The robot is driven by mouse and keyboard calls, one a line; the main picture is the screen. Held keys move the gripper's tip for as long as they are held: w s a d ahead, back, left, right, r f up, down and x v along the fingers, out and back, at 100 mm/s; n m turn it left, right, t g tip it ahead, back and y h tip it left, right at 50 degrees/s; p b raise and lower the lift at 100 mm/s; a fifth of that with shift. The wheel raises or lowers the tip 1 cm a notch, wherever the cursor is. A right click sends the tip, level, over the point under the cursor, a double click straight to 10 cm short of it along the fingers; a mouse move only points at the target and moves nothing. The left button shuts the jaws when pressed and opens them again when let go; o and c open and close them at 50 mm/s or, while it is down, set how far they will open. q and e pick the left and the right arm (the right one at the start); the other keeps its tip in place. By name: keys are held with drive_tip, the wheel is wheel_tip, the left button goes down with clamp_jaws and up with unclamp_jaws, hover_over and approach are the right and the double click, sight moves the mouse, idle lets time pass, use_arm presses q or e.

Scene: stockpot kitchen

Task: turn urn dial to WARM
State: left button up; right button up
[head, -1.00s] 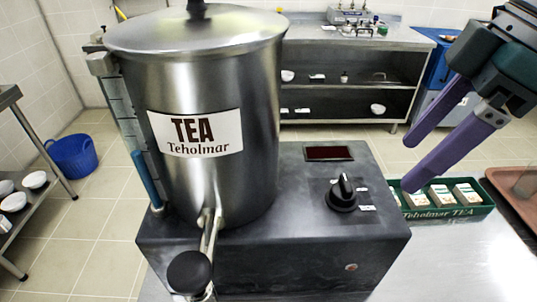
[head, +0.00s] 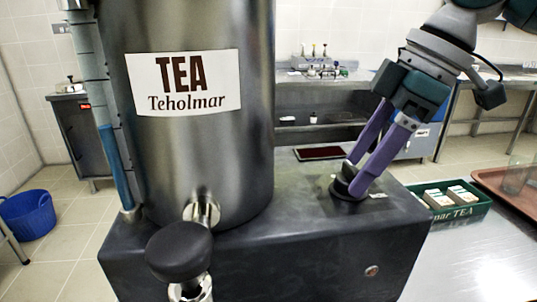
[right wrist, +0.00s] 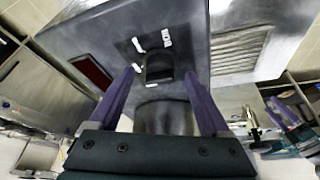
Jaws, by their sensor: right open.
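The urn dial is a black round knob (head: 340,191) on top of the dark base box, right of the steel tea urn (head: 205,150). In the right wrist view the dial (right wrist: 160,68) shows between my fingertips, with small white labels around it, too blurred to read. My right gripper (head: 352,178) is open, its two purple fingers pointing down at the dial, one on each side. The fingers partly hide the knob in the head view, and I cannot tell whether they touch it. My left gripper is not in view.
The urn's black-handled tap (head: 180,251) sticks out in front. A dark red display (head: 318,153) lies behind the dial. A green tea crate (head: 470,212) and a brown tray (head: 510,185) stand at the right. The steel counter at the front right is clear.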

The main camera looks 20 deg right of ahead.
drive_tip(key=shift+x, duration=0.75)
clamp_jaws()
